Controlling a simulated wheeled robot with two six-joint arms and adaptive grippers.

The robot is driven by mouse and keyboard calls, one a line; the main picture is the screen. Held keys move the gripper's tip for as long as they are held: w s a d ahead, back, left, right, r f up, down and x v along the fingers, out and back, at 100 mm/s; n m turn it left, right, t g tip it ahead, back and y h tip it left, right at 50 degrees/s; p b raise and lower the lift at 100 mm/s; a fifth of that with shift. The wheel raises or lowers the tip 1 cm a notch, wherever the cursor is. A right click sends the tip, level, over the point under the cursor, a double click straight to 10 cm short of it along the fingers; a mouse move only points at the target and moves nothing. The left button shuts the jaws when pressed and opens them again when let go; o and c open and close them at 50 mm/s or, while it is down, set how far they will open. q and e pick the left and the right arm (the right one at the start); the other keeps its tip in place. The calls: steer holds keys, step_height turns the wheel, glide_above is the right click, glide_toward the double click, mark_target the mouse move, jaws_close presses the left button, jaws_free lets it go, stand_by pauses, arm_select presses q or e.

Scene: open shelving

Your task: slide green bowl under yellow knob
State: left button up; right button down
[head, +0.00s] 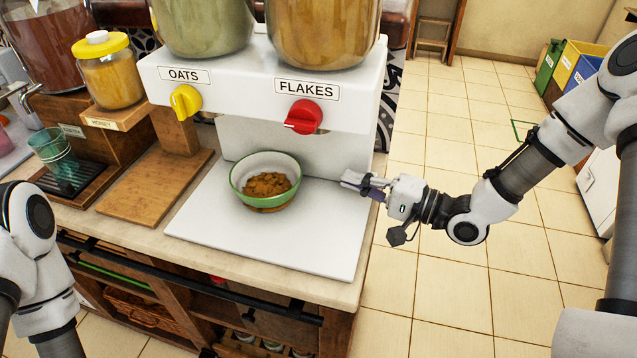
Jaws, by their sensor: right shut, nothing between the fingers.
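The green-rimmed bowl (266,182) stands upright on the dispenser's white base plate (215,240), with brown flakes in it. It sits below and between the two knobs, a little nearer the red side. The yellow knob (185,101) is under the OATS label, to the left of and above the bowl. The red knob (303,117) is under the FLAKES label. My right gripper (352,181) is shut and empty, to the right of the bowl and apart from it, near the plate's right edge. My left arm shows at the lower left, but its gripper is out of view.
A wooden board (155,188) and a honey jar (108,72) on a wooden stand are left of the plate. A teal glass (54,152) stands farther left. The plate is clear left of and in front of the bowl. The counter ends right of the plate.

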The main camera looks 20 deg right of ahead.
mark_target(301, 174)
steer(key=a, duration=0.1)
steer(key=w+a, duration=0.1)
steer(key=a, duration=0.1)
steer(key=w+a, duration=0.1)
steer(key=a, duration=0.1)
steer(key=shift+w+a+f, duration=0.1)
steer(key=shift+w, duration=0.1)
steer(key=shift+a, duration=0.65)
